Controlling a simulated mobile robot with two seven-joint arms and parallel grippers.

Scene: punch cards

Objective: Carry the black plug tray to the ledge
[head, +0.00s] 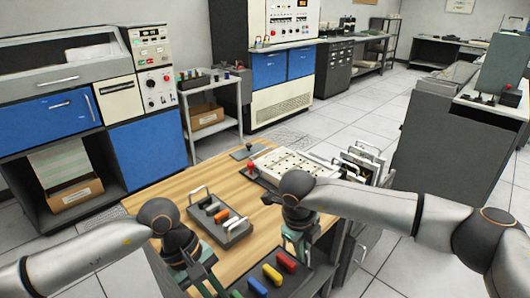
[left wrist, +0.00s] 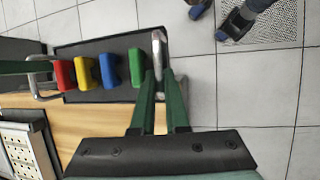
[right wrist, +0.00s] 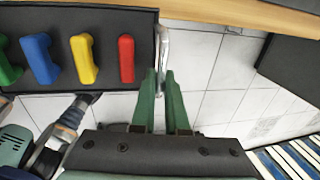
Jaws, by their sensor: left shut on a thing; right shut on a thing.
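The black plug tray (head: 296,264) is at the bottom of the head view, at the table's near edge, partly cut off. It carries green, blue, yellow and red plugs in a row, and its bare surface shows in the left wrist view (left wrist: 72,42) and right wrist view (right wrist: 98,14). It has a metal handle at each end. My left gripper (left wrist: 158,78) is shut on the green-plug end handle. My right gripper (right wrist: 161,78) is shut on the red-plug end handle. I cannot tell which surface is the ledge.
A grey tray (head: 236,238) with several plugs stands on the wooden table (head: 172,192). A white punched board (head: 290,160) and a card rack (head: 365,160) are at its far side. A small shelf (head: 212,82) stands behind. Open tiled floor (head: 330,125) lies beyond; a grey console (head: 440,140) is right.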

